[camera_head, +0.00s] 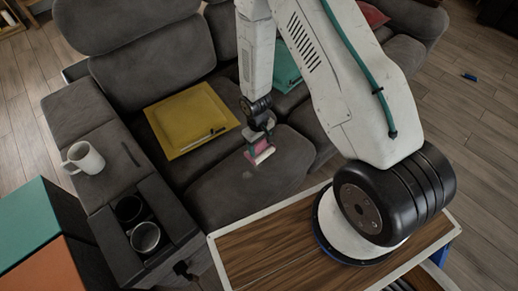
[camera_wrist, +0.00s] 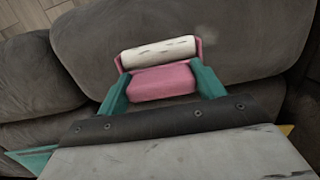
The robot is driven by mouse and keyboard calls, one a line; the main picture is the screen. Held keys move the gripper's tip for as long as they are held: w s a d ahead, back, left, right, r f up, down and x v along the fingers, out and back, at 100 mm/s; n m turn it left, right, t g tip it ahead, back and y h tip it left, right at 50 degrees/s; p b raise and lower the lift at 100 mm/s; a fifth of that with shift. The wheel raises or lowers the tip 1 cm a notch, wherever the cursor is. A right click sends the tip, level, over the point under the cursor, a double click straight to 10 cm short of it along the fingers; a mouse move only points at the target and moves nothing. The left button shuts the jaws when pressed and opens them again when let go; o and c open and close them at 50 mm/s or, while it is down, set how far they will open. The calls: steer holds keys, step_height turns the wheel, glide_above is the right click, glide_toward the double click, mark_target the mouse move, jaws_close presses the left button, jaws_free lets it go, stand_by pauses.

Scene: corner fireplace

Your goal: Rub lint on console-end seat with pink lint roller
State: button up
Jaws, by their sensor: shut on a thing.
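My gripper (camera_head: 261,138) is shut on the pink lint roller (camera_head: 258,152), low over the grey seat (camera_head: 225,200) beside the console. In the wrist view the teal fingers (camera_wrist: 162,88) pinch the roller's pink body (camera_wrist: 162,82), and its white roll (camera_wrist: 158,52) points away over grey upholstery. A small pale lint patch (camera_head: 248,175) shows on the seat just in front of the roller. A faint pale smudge also shows in the wrist view beyond the roll. I cannot tell whether the roll touches the fabric.
The console (camera_head: 150,205) has two cup holders, with a white mug (camera_head: 83,158) and a dark slim object farther back. A teal item (camera_head: 287,68) lies farther along. A wood-topped surface (camera_head: 265,252) is in front.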

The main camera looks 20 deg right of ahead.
steer(key=shift+r, duration=1.75)
